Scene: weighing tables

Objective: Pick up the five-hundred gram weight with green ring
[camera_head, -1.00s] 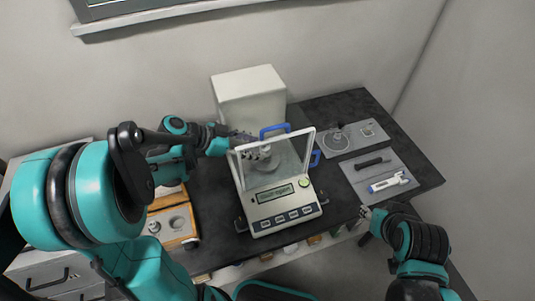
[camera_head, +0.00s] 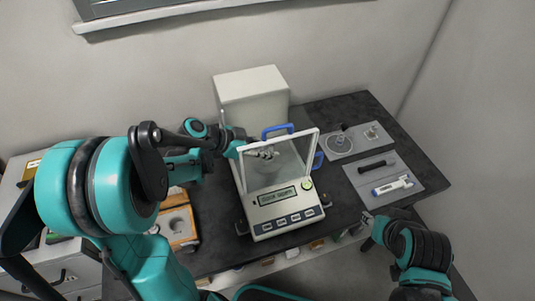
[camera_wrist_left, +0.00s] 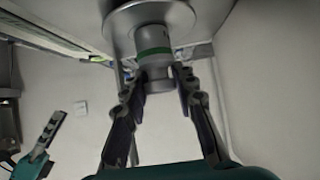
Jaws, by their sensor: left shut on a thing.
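The steel weight with a green ring (camera_wrist_left: 153,52) shows in the left wrist view, its base against the round metal pan (camera_wrist_left: 185,18). I cannot tell whether it rests there or is slightly lifted. My left gripper (camera_wrist_left: 162,78) is shut on the weight's narrower knob end. In the head view my left gripper (camera_head: 264,154) is inside the balance (camera_head: 283,214), behind its clear front pane, and largely hides the weight. My right gripper (camera_head: 368,216) is by the table's front edge, apart from everything; its fingers are too small to read.
Blue handles (camera_head: 277,130) stand at the balance's top and right side. A white box (camera_head: 252,95) stands behind it. A wooden weight case (camera_head: 178,222) is to its left. Grey mats (camera_head: 410,172) with small tools lie at right. Dark table (camera_head: 345,205) is bare between balance and mats.

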